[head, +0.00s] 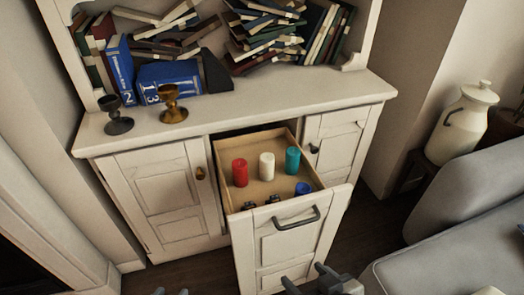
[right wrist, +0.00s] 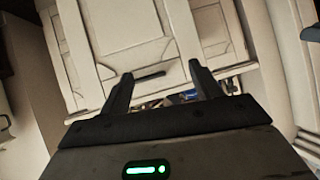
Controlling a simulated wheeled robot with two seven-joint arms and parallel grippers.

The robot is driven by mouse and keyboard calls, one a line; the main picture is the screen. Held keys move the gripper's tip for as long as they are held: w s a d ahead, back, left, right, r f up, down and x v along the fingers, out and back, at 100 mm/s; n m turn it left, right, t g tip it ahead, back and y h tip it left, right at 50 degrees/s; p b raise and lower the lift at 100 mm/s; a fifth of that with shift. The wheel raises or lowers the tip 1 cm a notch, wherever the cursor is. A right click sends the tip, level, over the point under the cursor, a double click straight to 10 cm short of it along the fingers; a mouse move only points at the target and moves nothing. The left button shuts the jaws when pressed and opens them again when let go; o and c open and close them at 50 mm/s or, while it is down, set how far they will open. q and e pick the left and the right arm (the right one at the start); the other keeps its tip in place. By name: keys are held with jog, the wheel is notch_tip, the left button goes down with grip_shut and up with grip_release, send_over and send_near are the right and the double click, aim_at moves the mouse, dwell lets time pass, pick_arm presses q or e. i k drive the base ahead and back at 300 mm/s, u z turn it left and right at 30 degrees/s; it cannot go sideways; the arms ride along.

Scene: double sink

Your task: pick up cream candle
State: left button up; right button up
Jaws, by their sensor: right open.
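The cream candle (head: 266,165) stands upright in the open drawer (head: 260,140), between a red candle (head: 240,172) and a teal candle (head: 292,160). A short blue candle (head: 303,188) is in the drawer's front right. My right gripper (head: 307,278) is open and empty in front of the drawer front, apart from the candle. Its spread fingers also show in the right wrist view (right wrist: 161,76); the cream candle cannot be made out there.
Small dark objects (head: 262,202) lie near the drawer's front wall. The drawer front has a dark handle (head: 296,218). Two goblets, one dark (head: 117,121) and one brass (head: 173,113), stand on the cabinet top. A grey sofa (head: 450,240) is at the right.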

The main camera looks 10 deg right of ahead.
aim_at(267, 159)
jog(key=k, duration=0.5)
jog(key=z, duration=1.45)
jog(key=i, duration=0.75)
jog(key=u, duration=2.2)
